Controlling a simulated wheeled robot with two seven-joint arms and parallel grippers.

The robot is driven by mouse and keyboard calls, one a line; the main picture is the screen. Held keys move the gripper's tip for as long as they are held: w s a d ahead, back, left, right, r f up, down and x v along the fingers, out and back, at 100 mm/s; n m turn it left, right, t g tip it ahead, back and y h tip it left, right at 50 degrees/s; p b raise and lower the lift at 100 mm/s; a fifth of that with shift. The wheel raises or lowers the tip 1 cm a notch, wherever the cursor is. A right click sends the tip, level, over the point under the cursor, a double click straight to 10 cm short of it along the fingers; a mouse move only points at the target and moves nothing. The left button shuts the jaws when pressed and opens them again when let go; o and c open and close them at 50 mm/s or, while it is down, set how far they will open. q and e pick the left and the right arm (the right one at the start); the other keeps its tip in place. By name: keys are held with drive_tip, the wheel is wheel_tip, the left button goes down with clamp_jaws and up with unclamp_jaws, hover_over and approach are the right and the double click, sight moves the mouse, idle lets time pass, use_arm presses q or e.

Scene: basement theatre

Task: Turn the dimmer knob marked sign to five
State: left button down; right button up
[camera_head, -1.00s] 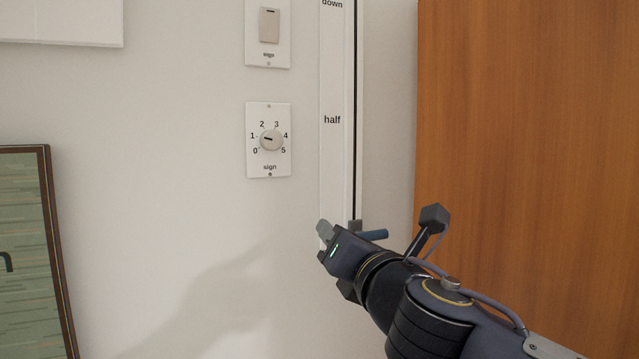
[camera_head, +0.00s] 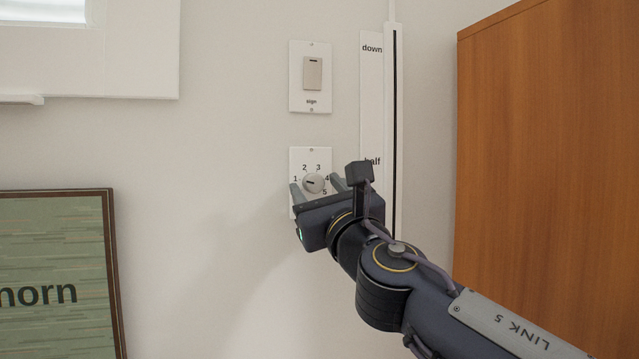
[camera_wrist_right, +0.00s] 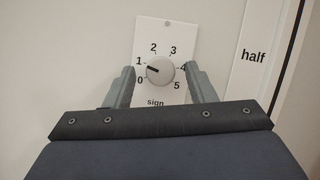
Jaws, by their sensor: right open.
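The dimmer knob (camera_head: 313,183) is round and pale, on a white wall plate with numbers 0 to 5 around it. In the right wrist view the knob (camera_wrist_right: 160,70) has its dark pointer mark towards 1, and the plate (camera_wrist_right: 180,27) reads "sign" below it. My right gripper (camera_head: 322,186) is open, with its two grey fingers on either side of the knob. In the wrist view the fingers (camera_wrist_right: 160,80) stand apart from the knob, with gaps on both sides. My left gripper is not in view.
A switch plate (camera_head: 311,75), also marked "sign", is above the dimmer. A vertical slider track (camera_head: 397,120) with "down" and "half" labels runs just right of it. A wooden panel (camera_head: 540,150) stands at right. A framed green picture (camera_head: 55,240) hangs at lower left.

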drive_tip(key=c, duration=1)
drive_tip(key=shift+o, duration=0.2)
drive_tip(key=shift+m, duration=0.4)
